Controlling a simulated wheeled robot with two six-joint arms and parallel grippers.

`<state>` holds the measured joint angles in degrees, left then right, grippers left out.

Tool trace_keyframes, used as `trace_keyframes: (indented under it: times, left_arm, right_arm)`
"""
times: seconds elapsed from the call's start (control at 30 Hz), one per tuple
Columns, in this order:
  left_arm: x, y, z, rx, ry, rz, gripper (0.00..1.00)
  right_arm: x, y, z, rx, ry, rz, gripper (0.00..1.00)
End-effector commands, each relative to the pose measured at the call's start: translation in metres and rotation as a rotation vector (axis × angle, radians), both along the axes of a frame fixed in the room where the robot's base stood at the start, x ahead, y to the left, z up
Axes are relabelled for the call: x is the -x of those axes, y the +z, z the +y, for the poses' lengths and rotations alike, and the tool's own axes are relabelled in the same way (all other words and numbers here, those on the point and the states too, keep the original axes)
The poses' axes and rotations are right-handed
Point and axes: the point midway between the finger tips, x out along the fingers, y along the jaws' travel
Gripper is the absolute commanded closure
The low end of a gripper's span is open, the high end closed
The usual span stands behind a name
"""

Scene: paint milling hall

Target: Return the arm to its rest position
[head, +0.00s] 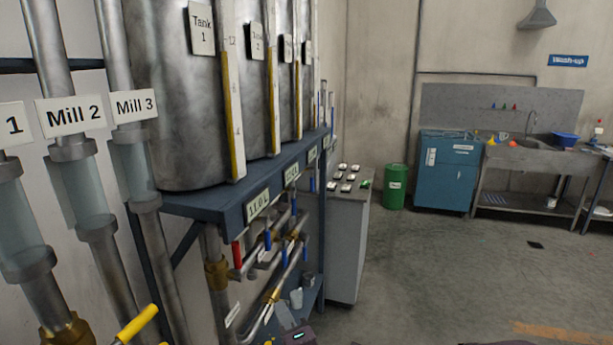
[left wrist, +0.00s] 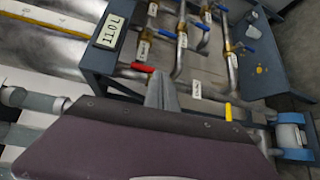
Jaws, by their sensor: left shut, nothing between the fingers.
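My left gripper (head: 284,314) shows at the bottom of the head view, in front of the pipes and valves under the tank shelf. In the left wrist view the left gripper (left wrist: 161,90) points toward the pipework, its grey fingers together and empty. A red valve handle (left wrist: 142,67) appears just beyond the fingertips there; I cannot tell whether they touch. Most of the left arm is out of the head view. My right gripper is not in view.
The blue tank shelf (head: 228,200) carries several steel tanks (head: 185,100). Mill sight tubes (head: 85,190) stand at left, with a yellow handle (head: 137,323) below. A grey cabinet (head: 347,245) stands beyond the shelf. The floor (head: 450,285) at right is mostly clear.

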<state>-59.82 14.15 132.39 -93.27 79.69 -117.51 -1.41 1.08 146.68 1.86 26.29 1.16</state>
Motion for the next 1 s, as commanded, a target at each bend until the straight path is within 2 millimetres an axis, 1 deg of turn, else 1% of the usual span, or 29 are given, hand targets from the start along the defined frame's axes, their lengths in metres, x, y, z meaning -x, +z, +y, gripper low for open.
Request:
trace_keyframes:
  times: [0.13, 0.27, 0.3, 0.37, 0.47, 0.5, 0.57, 0.6, 0.67, 0.7, 0.73, 0.77, 0.8, 0.9, 1.0]
  left_arm:
    - [0.002, -0.020, 0.032, 0.142, 0.120, 0.032, 1.00]
    - [0.011, -0.045, 0.068, 0.330, 0.285, 0.050, 1.00]
    - [0.016, -0.055, 0.081, 0.403, 0.353, 0.052, 1.00]
    - [0.026, -0.070, 0.100, 0.524, 0.466, 0.045, 1.00]
    - [0.052, -0.101, 0.134, 0.779, 0.727, -0.004, 1.00]
    - [0.066, -0.116, 0.146, 0.910, 0.868, -0.048, 1.00]
    - [0.096, -0.142, 0.162, 1.158, 1.156, -0.177, 1.00]
    - [0.117, -0.159, 0.166, 1.341, 1.385, -0.315, 1.00]
    - [0.141, -0.180, 0.162, 1.599, 1.748, -0.606, 1.00]
    - [0.150, -0.190, 0.155, 1.734, 1.975, -0.841, 1.00]
    - [0.153, -0.194, 0.149, 1.815, 2.125, -1.025, 1.00]
    - [0.153, -0.198, 0.145, -1.833, -2.213, 1.189, 1.00]
    - [0.151, -0.200, 0.140, -1.622, -2.033, 1.233, 1.00]
    - [0.140, -0.201, 0.136, -1.251, -1.706, 1.275, 1.00]
    - [0.133, -0.200, 0.136, -1.087, -1.555, 1.278, 1.00]
  right_arm:
    - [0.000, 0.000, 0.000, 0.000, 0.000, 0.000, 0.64]
    - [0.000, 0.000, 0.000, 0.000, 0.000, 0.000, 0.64]
    - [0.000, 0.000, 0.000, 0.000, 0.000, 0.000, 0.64]
    - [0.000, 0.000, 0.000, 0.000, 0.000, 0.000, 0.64]
    - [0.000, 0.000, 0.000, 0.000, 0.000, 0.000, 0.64]
    - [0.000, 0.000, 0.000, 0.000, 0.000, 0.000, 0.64]
    - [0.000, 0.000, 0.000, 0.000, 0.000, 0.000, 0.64]
    - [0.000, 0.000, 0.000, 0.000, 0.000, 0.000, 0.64]
    - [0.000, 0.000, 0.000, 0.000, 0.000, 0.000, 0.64]
    - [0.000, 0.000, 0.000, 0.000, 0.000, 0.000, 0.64]
    - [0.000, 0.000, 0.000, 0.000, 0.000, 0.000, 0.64]
    - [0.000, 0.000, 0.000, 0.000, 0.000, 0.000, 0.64]
    - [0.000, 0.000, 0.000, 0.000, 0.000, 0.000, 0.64]
    - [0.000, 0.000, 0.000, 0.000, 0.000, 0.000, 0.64]
    - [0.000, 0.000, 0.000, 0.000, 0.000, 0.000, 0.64]
